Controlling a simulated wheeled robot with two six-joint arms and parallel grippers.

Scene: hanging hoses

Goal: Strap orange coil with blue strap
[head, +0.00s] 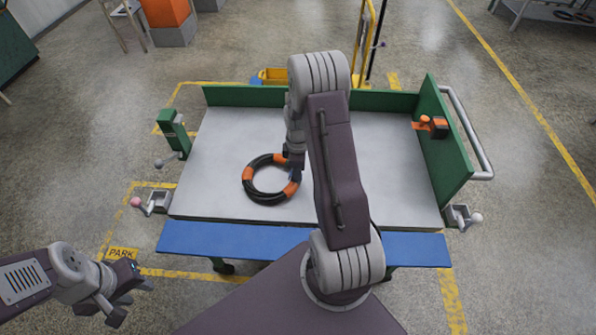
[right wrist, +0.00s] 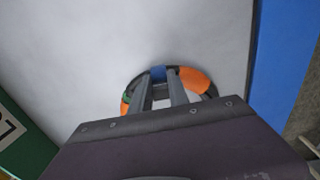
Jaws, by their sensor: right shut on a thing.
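The orange coil (head: 249,188) is a black hose ring with orange bands, lying flat on the grey cart top. My right gripper (head: 294,172) is at the ring's right side. In the right wrist view its two fingers (right wrist: 165,76) are shut on a small blue piece, the blue strap (right wrist: 158,73), at the coil's edge. An orange band of the coil (right wrist: 194,79) shows beside the fingers; my wrist hides part of the ring. I cannot tell whether the strap goes around the hose. My left gripper (head: 127,301) is open and empty, low at the left, away from the cart.
The cart top (head: 390,180) is clear around the coil. Green walls (head: 446,145) stand at the back and right, and a blue ledge (head: 225,240) runs along the front. Clamps with handles (head: 154,202) stick out at the sides. An orange-handled latch (head: 431,124) is on the right wall.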

